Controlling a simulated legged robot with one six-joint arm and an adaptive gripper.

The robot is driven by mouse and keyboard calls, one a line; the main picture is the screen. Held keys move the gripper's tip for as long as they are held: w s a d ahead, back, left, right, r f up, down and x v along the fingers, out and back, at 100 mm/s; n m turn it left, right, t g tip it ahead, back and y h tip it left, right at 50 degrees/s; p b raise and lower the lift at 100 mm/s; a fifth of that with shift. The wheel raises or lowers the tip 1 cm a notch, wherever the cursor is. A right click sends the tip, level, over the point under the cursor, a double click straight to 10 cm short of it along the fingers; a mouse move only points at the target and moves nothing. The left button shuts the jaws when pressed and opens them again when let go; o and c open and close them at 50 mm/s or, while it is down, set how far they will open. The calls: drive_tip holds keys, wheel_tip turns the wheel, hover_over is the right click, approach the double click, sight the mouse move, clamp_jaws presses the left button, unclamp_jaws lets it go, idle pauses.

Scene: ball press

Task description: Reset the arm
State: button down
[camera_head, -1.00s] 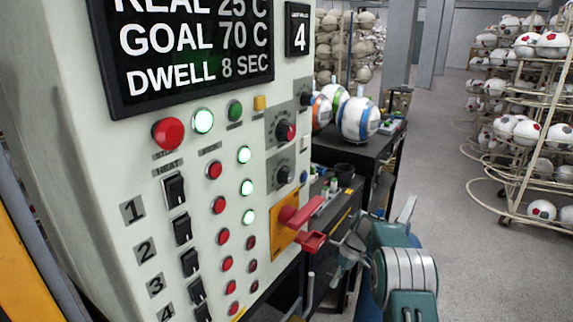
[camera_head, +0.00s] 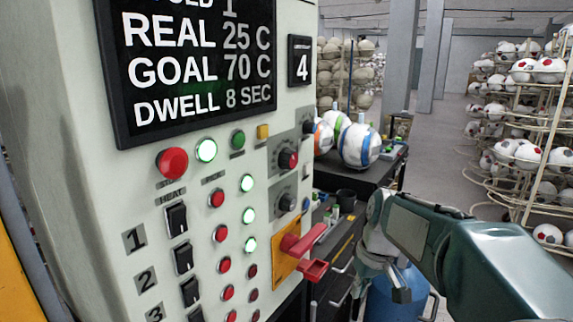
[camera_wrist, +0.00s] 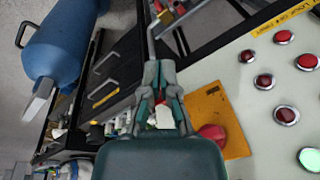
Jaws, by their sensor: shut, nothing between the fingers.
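My gripper (camera_head: 385,283) is to the right of the control panel (camera_head: 110,195) in the head view, partly hidden by my own arm. In the wrist view my gripper (camera_wrist: 163,75) has its fingers closed together with nothing held. The red lever (camera_head: 304,242) on its orange plate (camera_head: 285,267) is on the panel's right side, left of my gripper and apart from it. In the wrist view the red lever (camera_wrist: 212,133) is partly hidden behind the gripper body, beside the orange plate (camera_wrist: 222,105).
The display (camera_head: 195,65) reads REAL 25 C, GOAL 70 C. Switches, lights and knobs cover the panel. A dark bench (camera_head: 385,170) holds several balls behind it. A blue tank (camera_wrist: 62,42) stands near the gripper. Ball racks (camera_head: 535,130) are at the right; floor between is clear.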

drive_tip(key=s+m+t+h, duration=0.2)
drive_tip(key=s+m+t, duration=0.2)
drive_tip(key=s, duration=1.7)
drive_tip(key=shift+d+r, duration=0.4)
drive_tip(key=shift+w, duration=0.1)
